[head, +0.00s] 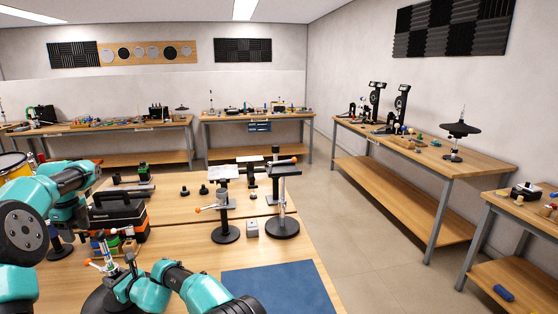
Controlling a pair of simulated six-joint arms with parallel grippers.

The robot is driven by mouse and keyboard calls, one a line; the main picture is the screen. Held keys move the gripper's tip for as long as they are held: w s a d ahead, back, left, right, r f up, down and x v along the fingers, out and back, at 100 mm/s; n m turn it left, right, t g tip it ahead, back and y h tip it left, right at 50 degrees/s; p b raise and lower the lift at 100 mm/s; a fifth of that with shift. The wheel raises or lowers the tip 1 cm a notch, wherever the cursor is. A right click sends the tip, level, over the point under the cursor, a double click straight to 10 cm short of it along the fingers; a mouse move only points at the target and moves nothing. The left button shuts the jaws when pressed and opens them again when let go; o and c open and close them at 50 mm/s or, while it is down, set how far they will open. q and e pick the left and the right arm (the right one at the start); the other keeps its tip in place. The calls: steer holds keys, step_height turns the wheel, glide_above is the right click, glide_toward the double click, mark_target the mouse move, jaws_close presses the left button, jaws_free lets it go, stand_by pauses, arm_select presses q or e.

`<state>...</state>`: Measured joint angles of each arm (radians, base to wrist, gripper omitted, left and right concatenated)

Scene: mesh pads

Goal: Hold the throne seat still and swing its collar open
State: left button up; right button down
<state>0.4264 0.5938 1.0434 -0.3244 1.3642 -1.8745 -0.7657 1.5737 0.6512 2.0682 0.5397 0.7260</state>
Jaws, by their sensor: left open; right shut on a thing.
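The throne seat (97,303) looks like a dark round pad at the bottom left of the head view, partly hidden by my arm. An upright metal post and collar (129,260) rise from its middle, and a small orange-tipped lever (92,263) sticks out to the left. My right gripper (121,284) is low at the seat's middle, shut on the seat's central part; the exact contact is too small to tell. My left gripper (88,215) is open, higher and farther back, apart from the seat. Its fingers are hard to make out against dark things behind.
A black toolbox (118,212) stands close behind my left gripper. Two round-based stands (225,234) (283,226) and a small grey block (252,229) stand right of centre. A blue mat (278,288) lies clear at the front right. Other benches line the walls.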

arm_select(q)
steer(key=shift+r, duration=0.4)
arm_select(e)
steer(key=shift+s+f, duration=0.1)
steer(key=shift+f, duration=0.45)
steer(key=c, duration=0.7)
jaws_free()
steer(key=shift+r, duration=0.4)
steer(key=shift+o, duration=0.2)
steer(key=shift+f, duration=0.15)
steer(key=shift+v, duration=6.05)
